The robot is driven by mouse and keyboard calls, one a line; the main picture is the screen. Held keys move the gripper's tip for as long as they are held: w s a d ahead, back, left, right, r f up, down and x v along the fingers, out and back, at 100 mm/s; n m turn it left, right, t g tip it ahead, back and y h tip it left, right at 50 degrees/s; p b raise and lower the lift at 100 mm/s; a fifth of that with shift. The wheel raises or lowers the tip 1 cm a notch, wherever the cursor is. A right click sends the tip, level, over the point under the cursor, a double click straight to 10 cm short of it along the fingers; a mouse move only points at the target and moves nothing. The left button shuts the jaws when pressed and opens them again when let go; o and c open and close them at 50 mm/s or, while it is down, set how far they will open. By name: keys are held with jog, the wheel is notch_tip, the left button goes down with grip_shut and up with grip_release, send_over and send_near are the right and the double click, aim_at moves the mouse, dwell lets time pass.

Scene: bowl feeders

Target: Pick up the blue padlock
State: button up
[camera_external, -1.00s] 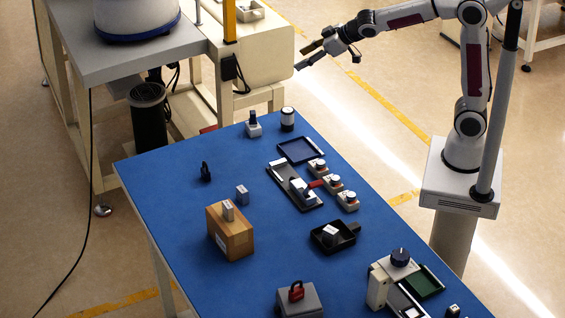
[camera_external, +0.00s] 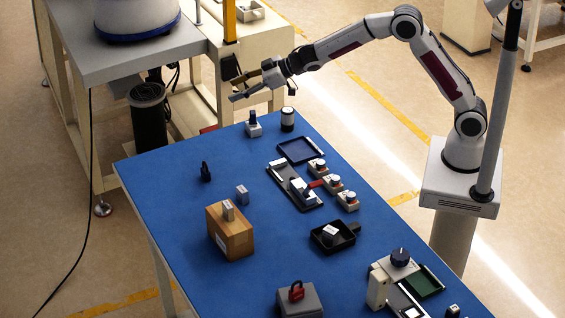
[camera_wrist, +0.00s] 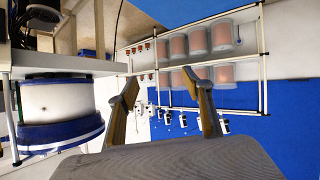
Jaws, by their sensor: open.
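A small dark padlock (camera_external: 206,172) with a shackle stands on the blue table, left of centre towards the far side. It looks near black, so I cannot tell that it is blue. A small dark blue item (camera_external: 252,117) sits on a light grey block (camera_external: 254,130) at the far edge; I cannot tell if it is a padlock. My gripper (camera_external: 240,90) is open and empty, above and beyond the far edge. In the wrist view its fingers (camera_wrist: 163,85) are spread, with no padlock visible between them.
A cardboard box (camera_external: 230,232) and a small grey block (camera_external: 242,195) stand near the dark padlock. The table's left corner is clear.

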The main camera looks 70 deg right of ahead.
jog(key=w+a+f+n+y, duration=0.2)
jog(key=w+a+f, duration=0.2)
jog(key=a+f, duration=0.3)
jog(key=n+g+y, duration=0.1)
jog(key=y, duration=0.2)
send_over(205, 169)
jog(key=s+d, duration=0.1)
jog(key=s, duration=0.2)
notch_tip(205, 169, down, 10)
jog(key=shift+w+d, duration=0.15)
jog(key=shift+d, duration=0.05)
jog(key=shift+f, duration=0.1)
jog(key=shift+f, duration=1.65)
jog(key=shift+f, duration=0.15)
jog(key=shift+f, duration=1.45)
jog(key=shift+w+f, duration=0.15)
jog(key=shift+f, duration=0.15)
jog(key=shift+x, duration=1.35)
